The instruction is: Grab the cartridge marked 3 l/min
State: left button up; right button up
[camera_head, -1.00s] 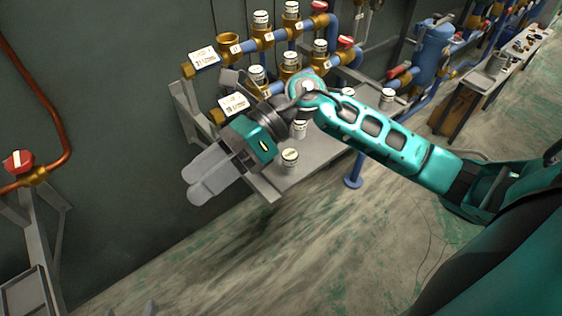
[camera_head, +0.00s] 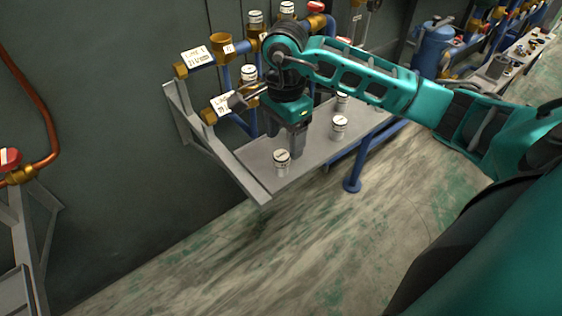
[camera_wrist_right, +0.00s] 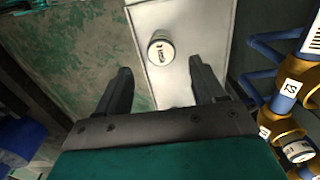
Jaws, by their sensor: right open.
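A short white-capped cartridge (camera_head: 282,163) stands upright on the grey shelf (camera_head: 258,186) near its left end. In the right wrist view this cartridge (camera_wrist_right: 161,50) shows a dark mark on its cap; it appears to start with a 3, but is small. My right gripper (camera_head: 297,148) points down over the shelf, just behind and to the right of that cartridge. In the wrist view its open fingers (camera_wrist_right: 160,72) are empty, and the cartridge appears beyond and between the tips. Another white-capped cartridge (camera_head: 338,127) stands farther right on the shelf. My left gripper is not in view.
Blue pipes with brass fittings and white-capped cartridges (camera_head: 249,73) run along the wall behind the shelf. Label plates (camera_head: 196,55) hang at their left ends. A copper pipe with a red valve (camera_head: 12,165) is at the left. The floor in front is clear.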

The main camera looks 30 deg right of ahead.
aim_at(281, 155)
jog(key=f, duration=0.5)
jog(key=shift+a+f, duration=0.3)
jog(key=shift+f, duration=0.1)
jog(key=shift+w, duration=0.1)
jog(key=c, duration=1.2)
